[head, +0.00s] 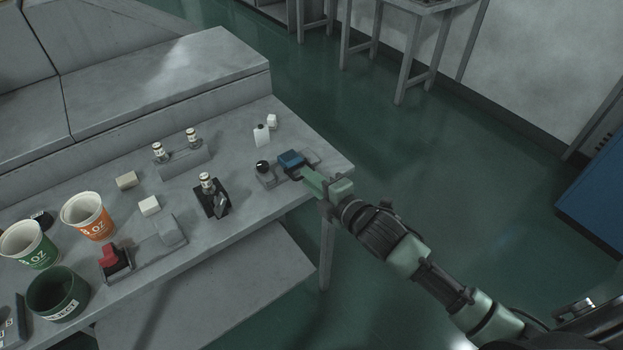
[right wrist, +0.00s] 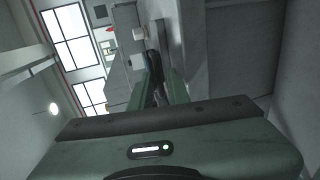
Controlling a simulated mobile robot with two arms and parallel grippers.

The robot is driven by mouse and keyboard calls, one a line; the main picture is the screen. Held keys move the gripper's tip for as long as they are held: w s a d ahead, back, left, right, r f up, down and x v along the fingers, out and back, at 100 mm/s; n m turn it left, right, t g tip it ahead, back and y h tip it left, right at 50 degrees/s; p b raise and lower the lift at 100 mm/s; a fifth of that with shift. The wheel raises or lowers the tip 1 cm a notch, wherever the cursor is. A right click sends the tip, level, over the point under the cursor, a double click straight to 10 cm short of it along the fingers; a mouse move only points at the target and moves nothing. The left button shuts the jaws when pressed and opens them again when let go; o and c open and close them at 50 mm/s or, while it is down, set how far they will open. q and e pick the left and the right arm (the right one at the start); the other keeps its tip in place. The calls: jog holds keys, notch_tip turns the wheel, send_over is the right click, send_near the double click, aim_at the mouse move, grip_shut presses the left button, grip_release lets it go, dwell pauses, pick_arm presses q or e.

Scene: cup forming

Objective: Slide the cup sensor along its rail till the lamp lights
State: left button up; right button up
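The blue cup sensor (head: 291,158) sits on its short grey rail (head: 268,180) near the right end of the bench. A dark round lamp (head: 263,167) stands at the rail's left part and looks unlit. My right gripper (head: 307,174) reaches in from the right, with its fingertips at the near right side of the blue sensor. I cannot tell if they touch or grip it. In the right wrist view the two green fingers (right wrist: 162,92) stand a little apart with something dark between them; the sensor is not clear there. My left gripper is not in view.
Left of the rail stand a black holder (head: 213,205) with a small bottle, a pale block (head: 149,205), a red switch (head: 110,257) and several cups, one orange (head: 88,216). The bench's right edge is close.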

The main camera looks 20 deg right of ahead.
jog(key=v, duration=0.7)
jog(key=shift+s+b, duration=0.4)
jog(key=shift+d, duration=0.2)
jog(key=s+d+f+m+g+h, duration=0.1)
jog(key=d+f+m+h, duration=0.15)
jog(key=f, duration=0.75)
jog(key=d+f+m+g+h, duration=0.15)
jog(key=d+f+m, duration=0.25)
jog(key=f, duration=0.6)
jog(key=s+d+f+m+g, duration=0.25)
jog(key=s+f, duration=0.25)
jog(key=f, duration=0.3)
jog(key=s+d+f+m+g, duration=0.1)
jog(key=s+f+m, duration=0.2)
jog(key=s+f, duration=0.35)
jog(key=s+a+f+m+g, duration=0.1)
jog(key=s+f+m+g, duration=0.1)
jog(key=s+f, duration=0.4)
jog(key=s+a+f+m+g, duration=0.2)
jog(key=s+f, duration=0.5)
jog(key=s, duration=0.6)
jog(key=s+a+f+m+g+h, duration=0.1)
jog(key=s+f+m+g, duration=0.2)
jog(key=s+f, duration=0.3)
jog(key=s, duration=0.4)
jog(key=shift+a+f+m, duration=0.25)
jog(key=shift+m, duration=0.05)
